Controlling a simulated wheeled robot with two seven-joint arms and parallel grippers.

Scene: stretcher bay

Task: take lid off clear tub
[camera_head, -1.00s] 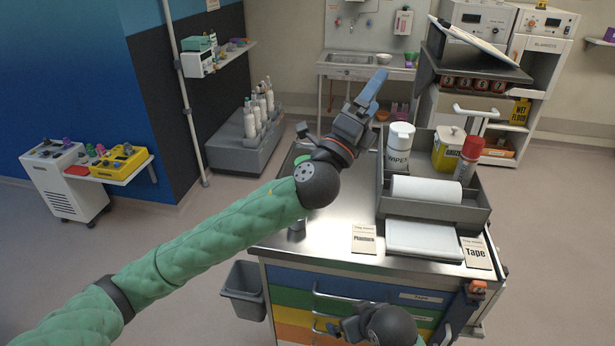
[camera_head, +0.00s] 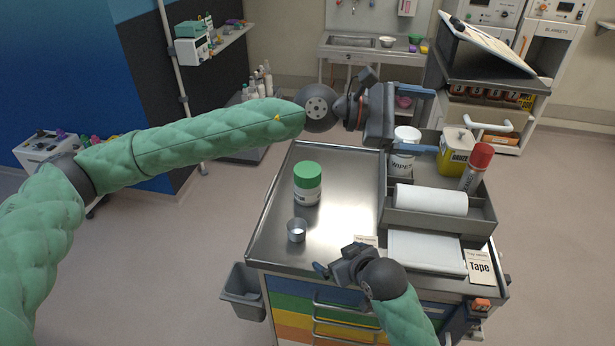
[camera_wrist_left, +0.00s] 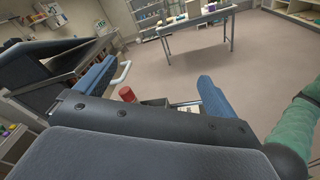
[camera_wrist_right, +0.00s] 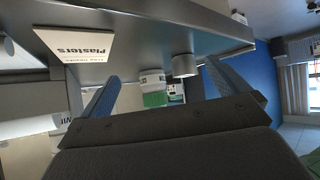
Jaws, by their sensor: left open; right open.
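The clear tub (camera_head: 307,194) with a green lid (camera_head: 307,172) stands upright on the left part of the steel cart top, lid on. The tub also shows upside down between my right fingers in the right wrist view (camera_wrist_right: 152,80). My right gripper (camera_head: 336,258) is open and empty over the front edge of the cart, nearer than the tub and apart from it. My left gripper (camera_head: 424,120) is open and empty, raised beyond the tub and to its right, pointing right by the wipes canister (camera_head: 404,160). In the left wrist view its fingers point towards the room.
A small metal cup (camera_head: 297,231) stands in front of the tub. A grey bin (camera_head: 480,215) holds wipes, a yellow container (camera_head: 455,152), a red-capped can (camera_head: 476,166) and a white roll (camera_head: 431,199). Bare steel (camera_head: 350,190) lies right of the tub.

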